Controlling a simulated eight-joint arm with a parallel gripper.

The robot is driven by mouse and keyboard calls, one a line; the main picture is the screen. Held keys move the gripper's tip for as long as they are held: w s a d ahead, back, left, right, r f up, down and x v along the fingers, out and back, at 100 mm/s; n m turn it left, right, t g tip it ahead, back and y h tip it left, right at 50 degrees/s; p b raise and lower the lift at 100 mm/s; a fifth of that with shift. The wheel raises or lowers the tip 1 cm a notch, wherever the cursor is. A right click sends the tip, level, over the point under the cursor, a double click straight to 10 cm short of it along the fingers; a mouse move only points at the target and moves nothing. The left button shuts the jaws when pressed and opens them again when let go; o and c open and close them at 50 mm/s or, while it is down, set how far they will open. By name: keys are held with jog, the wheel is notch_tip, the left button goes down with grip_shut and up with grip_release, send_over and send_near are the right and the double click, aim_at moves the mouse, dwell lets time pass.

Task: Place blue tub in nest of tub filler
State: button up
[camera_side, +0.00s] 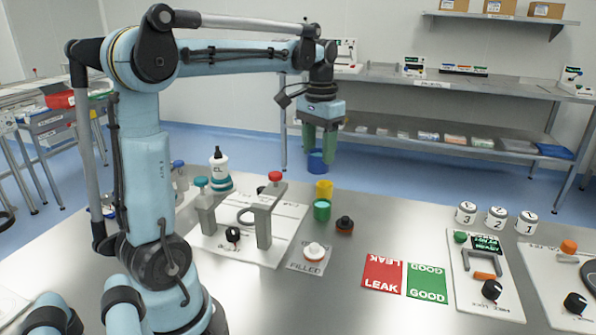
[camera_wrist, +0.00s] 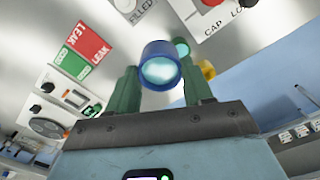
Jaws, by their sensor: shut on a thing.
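The blue tub (camera_side: 317,165) hangs between the green fingers of my gripper (camera_side: 319,153), high above the far edge of the steel table. In the wrist view the blue tub (camera_wrist: 147,51) shows its rim and pale inside, with my gripper's fingers (camera_wrist: 160,72) on both sides. The gripper is shut on it.
Red LEAK (camera_side: 383,273) and green GOOD (camera_side: 427,283) mats lie right. A bottle (camera_side: 219,172) stands left.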

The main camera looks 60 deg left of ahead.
notch_tip(320, 180, up, 8)
jog(key=f, duration=0.1)
jog(key=s+a+n, duration=0.4)
jog(key=s+a, duration=0.7)
jog(key=s, duration=0.2)
notch_tip(320, 180, down, 23)
jog(key=shift+s+r, duration=0.1)
jog(key=shift+s, duration=0.05)
jog(key=shift+f, duration=0.2)
jog(key=o, duration=0.7)
jog(key=shift+r, duration=0.1)
notch_tip(320, 180, up, 12)
jog(key=shift+r, duration=0.1)
dwell(0.4)
